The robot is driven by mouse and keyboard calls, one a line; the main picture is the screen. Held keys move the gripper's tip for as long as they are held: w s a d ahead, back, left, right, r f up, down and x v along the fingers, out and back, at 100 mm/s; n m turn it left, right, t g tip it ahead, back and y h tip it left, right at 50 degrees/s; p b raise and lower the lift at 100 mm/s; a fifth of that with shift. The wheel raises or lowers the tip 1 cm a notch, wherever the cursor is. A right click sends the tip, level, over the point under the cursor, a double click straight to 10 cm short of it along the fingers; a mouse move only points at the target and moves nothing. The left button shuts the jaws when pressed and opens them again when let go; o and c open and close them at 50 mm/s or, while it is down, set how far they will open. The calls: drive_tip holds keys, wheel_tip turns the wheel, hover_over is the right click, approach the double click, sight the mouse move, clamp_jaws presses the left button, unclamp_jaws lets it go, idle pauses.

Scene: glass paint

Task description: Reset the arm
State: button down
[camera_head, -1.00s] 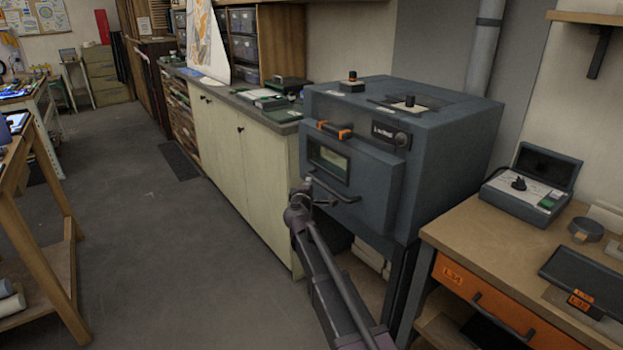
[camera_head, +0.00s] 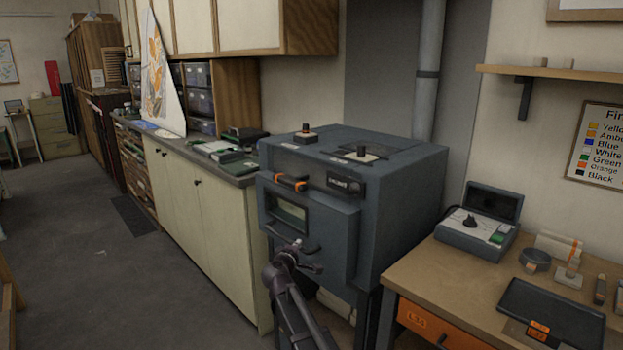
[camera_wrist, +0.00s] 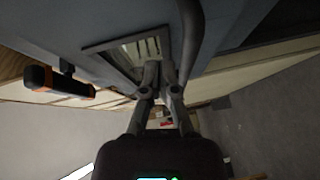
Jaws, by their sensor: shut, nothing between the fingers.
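My gripper (camera_head: 300,252) is in front of the door of a dark grey kiln (camera_head: 405,190) in the head view. It also shows in the wrist view (camera_wrist: 161,68), where its fingers are together and hold nothing. The kiln door has a small window (camera_head: 287,210), which also shows just beyond the fingers in the wrist view (camera_wrist: 150,48). An orange-ended latch handle (camera_head: 291,182) is above the window; it shows at the left of the wrist view (camera_wrist: 58,84). A dark door bar passes close to the fingers in the wrist view (camera_wrist: 190,40); contact cannot be told.
A workbench (camera_head: 455,270) at the right carries an open case (camera_head: 480,225), a dark tray (camera_head: 552,312) and small tools. A cream cabinet (camera_head: 205,215) with a cluttered top stands left of the kiln. The floor (camera_head: 80,270) at the left is clear.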

drive_tip(key=s+d+f+m+g, duration=0.1)
drive_tip(key=d, duration=0.2)
drive_tip(key=s+d+f+m+g+h, duration=0.1)
drive_tip(key=s+d+m, duration=0.1)
drive_tip(key=d, duration=0.2)
drive_tip(key=s+d+f+m+g+h, duration=0.1)
drive_tip(key=s+d+g, duration=0.1)
drive_tip(key=d, duration=0.1)
drive_tip(key=shift+s+d+p, duration=0.15)
drive_tip(key=shift+d+p, duration=0.2)
drive_tip(key=shift+p, duration=0.05)
drive_tip(key=s+d+f+m+g+y+b, duration=0.1)
drive_tip(key=s+d+f+m+g+y, duration=0.25)
drive_tip(key=s, duration=0.55)
drive_tip(key=s+d+f+m+g+y+b, duration=0.1)
drive_tip(key=s+d+f+m+g, duration=0.3)
drive_tip(key=s+f, duration=0.4)
drive_tip(key=s+d+f+m+g+y+b, duration=0.15)
drive_tip(key=s+d+f+g, duration=0.3)
drive_tip(key=s, duration=0.55)
wheel_tip(320, 180, up, 17)
drive_tip(key=p, duration=1.6)
drive_tip(key=shift+w, duration=0.15)
